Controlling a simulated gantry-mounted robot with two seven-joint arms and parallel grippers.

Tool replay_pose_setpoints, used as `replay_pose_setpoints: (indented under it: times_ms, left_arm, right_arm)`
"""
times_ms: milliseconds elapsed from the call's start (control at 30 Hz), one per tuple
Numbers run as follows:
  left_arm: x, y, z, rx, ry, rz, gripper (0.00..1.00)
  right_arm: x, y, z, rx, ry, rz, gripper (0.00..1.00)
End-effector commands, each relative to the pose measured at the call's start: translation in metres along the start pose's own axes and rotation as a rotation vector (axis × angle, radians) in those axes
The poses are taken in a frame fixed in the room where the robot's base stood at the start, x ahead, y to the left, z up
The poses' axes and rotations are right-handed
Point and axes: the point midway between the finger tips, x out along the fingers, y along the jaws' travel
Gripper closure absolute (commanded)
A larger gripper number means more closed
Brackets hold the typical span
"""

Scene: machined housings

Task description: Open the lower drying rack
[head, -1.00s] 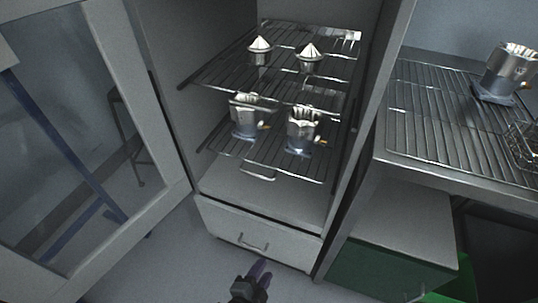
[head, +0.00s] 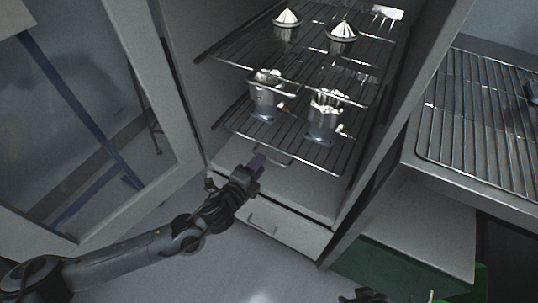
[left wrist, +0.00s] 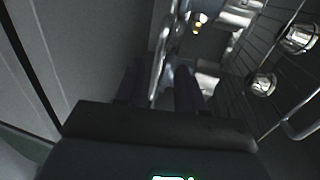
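The lower drying rack (head: 298,144) is a wire shelf inside the open cabinet, with two metal pots (head: 268,95) (head: 325,112) standing on it. A curved handle (head: 286,162) hangs at its front edge. My left gripper (head: 257,163) is just in front of and left of this handle, with purple fingertips pointing at the cabinet. In the left wrist view its two dark fingers (left wrist: 158,88) stand apart with a gap between them. Whether they touch the handle cannot be told. A dark part at the bottom edge of the head view seems to be my right gripper (head: 365,296); its fingers are unclear.
An upper wire rack (head: 300,62) holds two cone-topped metal items (head: 341,38). A drawer (head: 285,228) with a handle is below. The open glazed door (head: 165,110) is at left. A counter with a wire grid (head: 480,120) and a green box (head: 390,262) are at right.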

Motion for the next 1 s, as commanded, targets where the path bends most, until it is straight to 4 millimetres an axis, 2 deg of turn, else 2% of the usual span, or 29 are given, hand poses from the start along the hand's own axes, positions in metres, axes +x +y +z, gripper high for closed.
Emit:
replay_pose_setpoints:
  times_ms: [33, 200, 400, 600, 867, 900, 1000]
  left_arm:
    - [0.011, 0.003, -0.001, 0.001, 0.000, -0.003, 0.62]
    - [0.038, 0.003, -0.001, 0.001, 0.001, -0.002, 0.62]
    - [0.061, 0.002, -0.001, 0.000, 0.001, -0.001, 0.62]
    - [0.070, 0.001, 0.000, -0.001, 0.001, 0.001, 0.62]
    - [0.071, 0.001, 0.000, -0.001, 0.001, 0.001, 0.62]
    - [0.071, 0.001, 0.000, -0.001, 0.001, 0.001, 0.63]
    - [0.071, 0.001, 0.000, -0.001, 0.001, 0.001, 0.79]
  right_arm:
    - [0.008, 0.000, 0.002, -0.001, 0.001, 0.002, 0.49]
    - [0.021, 0.001, 0.007, -0.006, 0.000, 0.006, 0.49]
    - [0.030, 0.002, 0.010, -0.011, -0.001, 0.010, 0.49]
    - [0.034, 0.002, 0.011, -0.011, -0.001, 0.010, 0.49]
    - [0.034, 0.001, 0.011, -0.007, -0.001, 0.006, 0.49]
    - [0.034, 0.001, 0.011, -0.006, -0.001, 0.005, 0.49]
    - [0.034, 0.000, 0.011, -0.004, -0.001, 0.004, 0.49]
